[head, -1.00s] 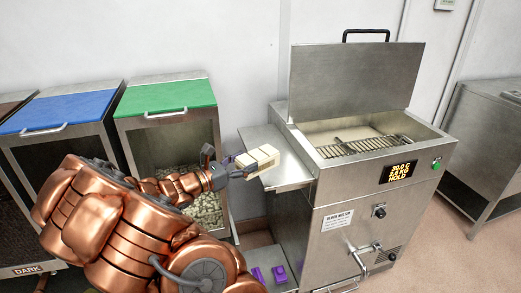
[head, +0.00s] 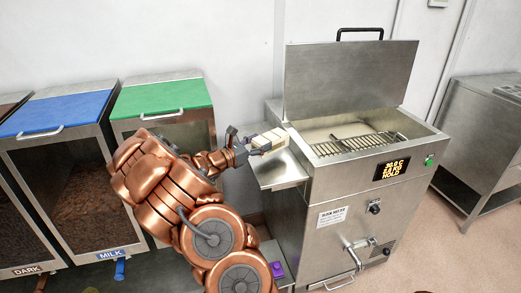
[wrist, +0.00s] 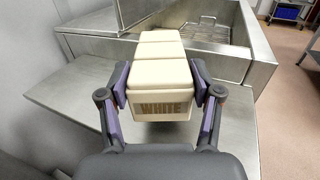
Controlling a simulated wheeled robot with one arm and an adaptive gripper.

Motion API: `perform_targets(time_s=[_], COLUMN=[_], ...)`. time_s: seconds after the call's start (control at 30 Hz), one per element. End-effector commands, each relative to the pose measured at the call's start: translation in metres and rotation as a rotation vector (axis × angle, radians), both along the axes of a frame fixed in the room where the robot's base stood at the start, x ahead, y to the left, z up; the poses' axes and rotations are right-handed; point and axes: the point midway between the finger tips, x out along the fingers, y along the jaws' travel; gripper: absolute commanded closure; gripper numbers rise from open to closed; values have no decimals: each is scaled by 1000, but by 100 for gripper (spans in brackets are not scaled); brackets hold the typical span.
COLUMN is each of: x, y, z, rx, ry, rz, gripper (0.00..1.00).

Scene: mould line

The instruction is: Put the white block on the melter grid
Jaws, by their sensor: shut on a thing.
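The white block (wrist: 162,72) is cream, in segments, with "WHITE" on its near end. It also shows in the head view (head: 270,139). My gripper (wrist: 162,88) is shut on it, one finger on each side, and holds it over the metal side shelf (head: 284,178). Whether the block touches the shelf I cannot tell. The melter grid (head: 362,143) is a set of metal bars across the open tank, to the right of the block; it shows at the back of the wrist view (wrist: 200,28). The melter lid (head: 345,80) stands up.
The melter (head: 375,205) has a display, knob and tap on its front. The tank's raised metal rim lies between shelf and grid. Bins with blue (head: 62,113) and green (head: 157,98) lids stand at left. A steel cabinet (head: 485,150) stands at right.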

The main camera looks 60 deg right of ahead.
Motion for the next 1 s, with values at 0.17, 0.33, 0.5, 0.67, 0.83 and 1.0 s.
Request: perform_targets(time_s=[0.17,0.33,0.5,0.67,0.83,1.0], x=[0,0,0,0,0,0], y=[-10,-11,-11,-11,-10,-10], z=[0,-7,-22,-34,-35,-37], rx=[-2,0,-1,-1,-2,-2], ry=[1,2,3,2,0,0], rz=[0,0,-1,0,0,0], gripper=[99,99,99,99,99,99])
